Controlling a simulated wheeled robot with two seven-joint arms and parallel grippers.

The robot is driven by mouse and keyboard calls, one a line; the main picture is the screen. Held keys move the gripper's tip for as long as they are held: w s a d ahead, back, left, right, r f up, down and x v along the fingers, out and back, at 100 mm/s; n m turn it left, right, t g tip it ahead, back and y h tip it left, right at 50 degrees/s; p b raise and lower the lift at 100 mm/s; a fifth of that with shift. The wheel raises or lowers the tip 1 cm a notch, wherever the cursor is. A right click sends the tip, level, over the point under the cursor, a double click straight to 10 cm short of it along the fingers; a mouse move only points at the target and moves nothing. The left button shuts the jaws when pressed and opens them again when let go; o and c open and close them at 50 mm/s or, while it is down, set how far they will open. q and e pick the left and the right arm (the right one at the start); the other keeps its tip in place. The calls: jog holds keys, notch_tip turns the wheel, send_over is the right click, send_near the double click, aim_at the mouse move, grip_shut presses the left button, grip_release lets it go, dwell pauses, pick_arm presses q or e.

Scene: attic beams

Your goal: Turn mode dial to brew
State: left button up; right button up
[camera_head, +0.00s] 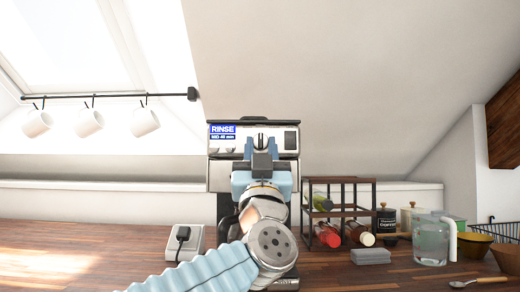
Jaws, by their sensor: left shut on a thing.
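The coffee machine (221,174) stands on the wooden counter against the back wall. Its small blue display (223,129) reads RINSE, with a smaller line below that is hard to read. My left gripper (262,141) reaches up to the middle of the machine's front panel. Its fingers are shut on the mode dial, which they mostly hide. My left forearm and wrist cover much of the machine's lower front. My right gripper is not in view.
A dark bottle rack (343,212) with several bottles stands right of the machine. A white socket box (185,240) is at left. The left counter is mostly clear.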

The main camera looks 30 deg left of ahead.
pick_arm(q)
jog(key=shift+r, duration=0.1)
jog(key=o, duration=1.1)
jog(key=shift+c, duration=0.2)
jog(key=shift+s+d+f, duration=0.15)
jog(key=shift+f, duration=0.2)
jog(key=b+v, duration=0.4)
jog(key=v, duration=0.9)
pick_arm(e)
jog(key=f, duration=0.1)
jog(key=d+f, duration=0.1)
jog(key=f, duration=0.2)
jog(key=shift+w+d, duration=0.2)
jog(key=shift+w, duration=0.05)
pick_arm(q)
jog(key=shift+s+d, duration=0.1)
jog(key=shift+s, duration=0.05)
